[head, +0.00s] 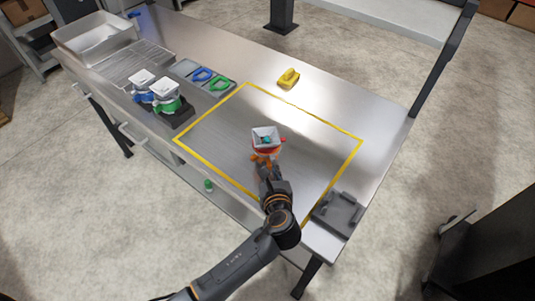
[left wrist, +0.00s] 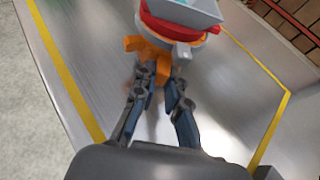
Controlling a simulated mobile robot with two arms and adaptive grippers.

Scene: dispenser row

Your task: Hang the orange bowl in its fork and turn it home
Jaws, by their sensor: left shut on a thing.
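The orange bowl (head: 262,158) is inside the yellow-taped area, at the tip of my left gripper (head: 265,171). In the left wrist view the orange part (left wrist: 148,48) juts from beneath a red ring (left wrist: 165,30) topped by a pale hopper (left wrist: 192,10). My left gripper, also in the left wrist view (left wrist: 160,75), is shut on the orange part. A grey stub sticks out beside it. The bowl's far side is hidden, and I cannot tell whether it hangs in a fork. My right gripper is out of view.
Blue and green hopper units (head: 166,98) stand at the left on a dark base. A grey tray (head: 187,70) has blue and green handles. A yellow piece (head: 289,77) lies behind the tape. A dark grey holder (head: 340,213) is at the right front edge.

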